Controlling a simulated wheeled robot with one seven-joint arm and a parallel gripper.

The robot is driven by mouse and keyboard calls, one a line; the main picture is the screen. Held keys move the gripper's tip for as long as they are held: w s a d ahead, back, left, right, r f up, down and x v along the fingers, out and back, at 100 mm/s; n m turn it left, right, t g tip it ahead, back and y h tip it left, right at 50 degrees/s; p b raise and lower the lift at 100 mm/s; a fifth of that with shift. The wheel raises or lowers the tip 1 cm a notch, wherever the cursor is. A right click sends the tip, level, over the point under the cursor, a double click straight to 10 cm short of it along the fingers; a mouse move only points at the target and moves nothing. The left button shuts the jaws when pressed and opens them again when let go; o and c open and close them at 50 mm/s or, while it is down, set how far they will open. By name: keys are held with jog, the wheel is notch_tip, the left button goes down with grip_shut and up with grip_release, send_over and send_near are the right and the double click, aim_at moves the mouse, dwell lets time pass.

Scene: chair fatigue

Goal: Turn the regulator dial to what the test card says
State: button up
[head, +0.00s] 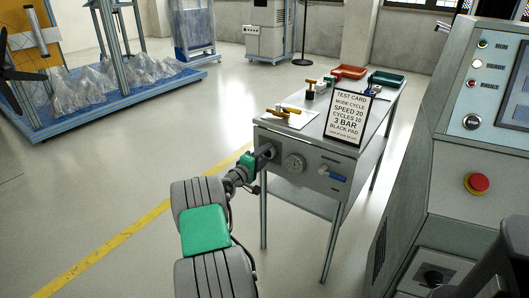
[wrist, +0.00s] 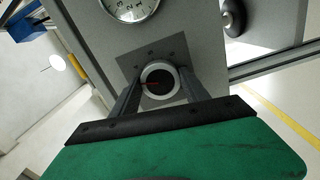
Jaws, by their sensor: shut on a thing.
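The test card (head: 347,116) stands upright on the front of the table and reads mode cycle, speed 20, cycles 10, 3 bar, black pad. The regulator dial (wrist: 162,82) is a dark round knob with a light rim and a red mark, on a dark square plate in the wrist view. My gripper (head: 262,154) is at the left of the table's front panel, its fingers (wrist: 160,88) on both sides of the dial and shut on it. A round gauge (head: 294,163) is right of the gripper; it also shows in the wrist view (wrist: 130,6), needle unreadable.
A blue-handled lever (head: 332,174) is on the panel to the right. The grey table (head: 300,140) carries a red tray (head: 349,72), a green tray (head: 386,79) and small tools. A console with a red button (head: 477,183) stands at right.

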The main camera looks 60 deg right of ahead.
jog(key=shift+r+n+p, duration=0.2)
jog(key=shift+n+p, duration=0.6)
jog(key=shift+n, duration=0.8)
jog(key=o, duration=1.4)
jog(key=shift+f, duration=0.15)
jog(key=shift+c, duration=0.2)
jog(key=w+a+p, duration=0.1)
jog(key=a, duration=0.6)
jog(key=shift+w+a, duration=0.15)
jog(key=shift+a, duration=0.2)
